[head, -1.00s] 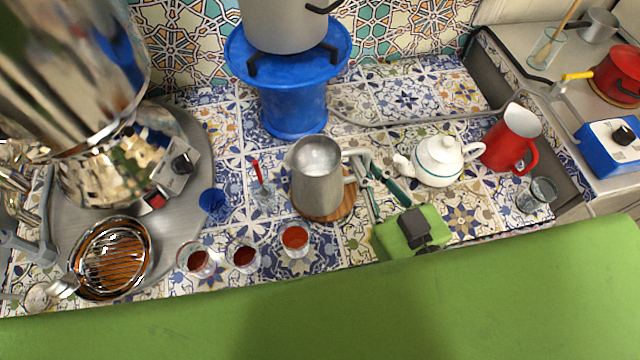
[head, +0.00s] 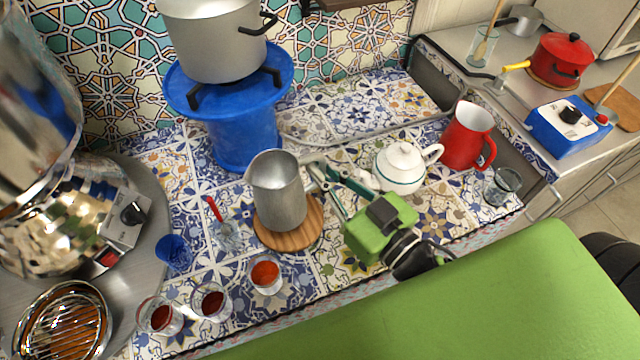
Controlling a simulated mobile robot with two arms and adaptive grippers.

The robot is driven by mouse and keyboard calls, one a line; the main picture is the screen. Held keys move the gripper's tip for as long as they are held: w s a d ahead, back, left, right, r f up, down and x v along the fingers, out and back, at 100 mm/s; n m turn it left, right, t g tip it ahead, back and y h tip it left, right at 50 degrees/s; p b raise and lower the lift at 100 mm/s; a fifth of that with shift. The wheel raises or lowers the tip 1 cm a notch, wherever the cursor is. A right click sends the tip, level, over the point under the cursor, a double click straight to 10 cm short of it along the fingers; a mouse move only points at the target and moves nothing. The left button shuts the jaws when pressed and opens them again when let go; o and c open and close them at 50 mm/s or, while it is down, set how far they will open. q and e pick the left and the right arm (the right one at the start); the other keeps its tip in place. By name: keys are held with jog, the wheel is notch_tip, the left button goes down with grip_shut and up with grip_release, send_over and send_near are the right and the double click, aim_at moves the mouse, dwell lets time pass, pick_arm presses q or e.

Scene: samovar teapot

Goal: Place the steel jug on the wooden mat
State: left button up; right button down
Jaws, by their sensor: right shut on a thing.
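The steel jug (head: 277,190) stands upright in the middle of the head view, over the round wooden mat (head: 312,236). Its base overlaps the mat toward the mat's left and far side, and bare wood shows to the right and in front. I cannot tell for sure whether the base touches the mat or is just above it. My right gripper (head: 322,178) comes in from the right and is shut on the jug's handle, which its fingers partly hide. My left gripper is not in view.
A white teapot (head: 402,166) and a red jug (head: 467,137) stand right of the gripper. Glasses of tea (head: 265,277) are in front, a blue cup (head: 174,252) at left. A blue stand (head: 243,140) with a big pot (head: 214,40) is behind. The samovar (head: 60,215) fills the left.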

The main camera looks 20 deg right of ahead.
jog(key=w+d+f, duration=0.1)
jog(key=w+f, duration=0.3)
jog(key=f, duration=0.4)
jog(key=shift+w+d+f+b, duration=0.2)
jog(key=shift+f+b, duration=0.1)
jog(key=shift+b, duration=0.15)
